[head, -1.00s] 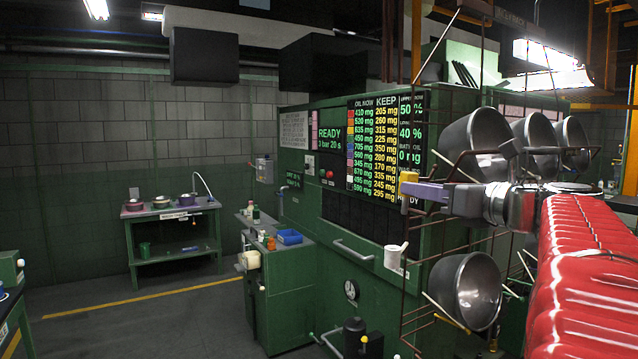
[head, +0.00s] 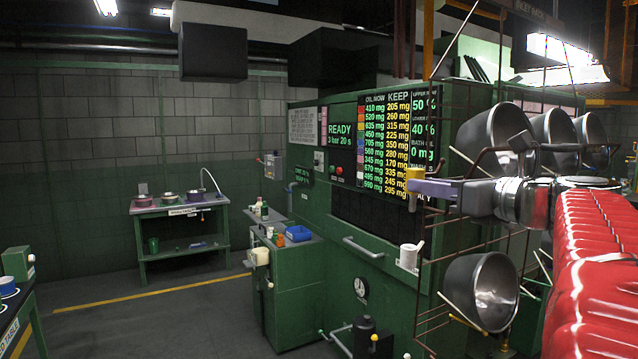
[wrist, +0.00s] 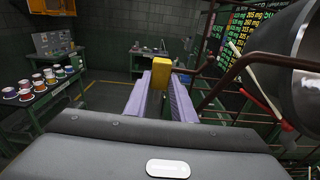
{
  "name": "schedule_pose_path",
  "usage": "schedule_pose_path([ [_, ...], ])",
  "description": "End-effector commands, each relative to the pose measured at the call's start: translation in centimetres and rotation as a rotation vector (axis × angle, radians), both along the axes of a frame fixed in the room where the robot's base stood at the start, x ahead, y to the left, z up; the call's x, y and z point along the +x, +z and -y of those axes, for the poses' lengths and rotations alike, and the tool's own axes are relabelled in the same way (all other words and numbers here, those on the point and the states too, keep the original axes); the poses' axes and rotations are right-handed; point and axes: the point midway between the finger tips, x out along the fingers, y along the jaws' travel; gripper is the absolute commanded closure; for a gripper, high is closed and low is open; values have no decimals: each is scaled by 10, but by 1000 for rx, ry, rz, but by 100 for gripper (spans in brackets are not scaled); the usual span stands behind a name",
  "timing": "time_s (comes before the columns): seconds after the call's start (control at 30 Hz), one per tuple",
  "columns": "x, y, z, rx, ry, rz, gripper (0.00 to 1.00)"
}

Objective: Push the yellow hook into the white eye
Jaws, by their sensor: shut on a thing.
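My gripper (head: 428,187) has pale purple fingers and reaches left from the red-sleeved arm in the head view. It is shut on a yellow block-like piece (head: 414,180) at the fingertips, which I take as the yellow hook. In the wrist view this yellow piece (wrist: 158,67) stands up between the ends of the two purple fingers (wrist: 158,85). Its hook shape cannot be made out. I cannot pick out the white eye for certain in either view.
A brown wire rack (head: 440,270) with several metal pots (head: 487,130) stands close to my arm; rack bars pass near my gripper. The green machine (head: 300,260) with a lit display (head: 396,140) is behind. A sink table (head: 180,215) stands far left, with open floor before it.

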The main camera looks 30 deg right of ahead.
Motion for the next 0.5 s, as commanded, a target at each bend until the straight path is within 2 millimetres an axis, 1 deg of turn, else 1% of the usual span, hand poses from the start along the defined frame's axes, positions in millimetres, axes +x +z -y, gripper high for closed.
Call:
schedule_pose_path([
  [0.1,-3,0,-9,-30,3,-21,100],
  [0.5,-3,-30,-7,-29,1,-24,100],
])
